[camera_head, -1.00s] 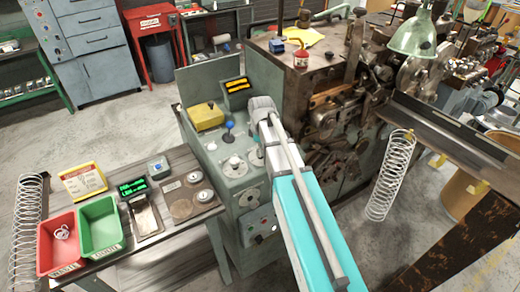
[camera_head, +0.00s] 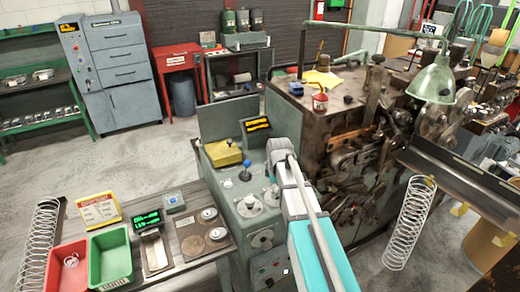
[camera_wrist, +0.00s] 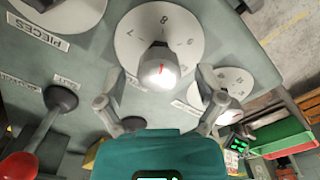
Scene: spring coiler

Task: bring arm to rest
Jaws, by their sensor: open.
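My gripper (camera_wrist: 155,90) is open in the wrist view, with its two fingers spread in front of the control panel (camera_wrist: 85,70). A silver knob (camera_wrist: 160,66) on a white numbered dial (camera_wrist: 193,35) shows between and just beyond the fingertips. I cannot tell whether a finger touches it. In the head view my arm reaches up from the bottom to the panel of the green machine cabinet (camera_head: 233,128).
A red-knobbed lever (camera_wrist: 20,165) stands left of my gripper. The side table holds a red bin (camera_head: 67,266), a green bin (camera_head: 110,257) and a scale (camera_head: 155,250). A coiled spring (camera_head: 410,222) hangs at the right. Open floor lies behind the table.

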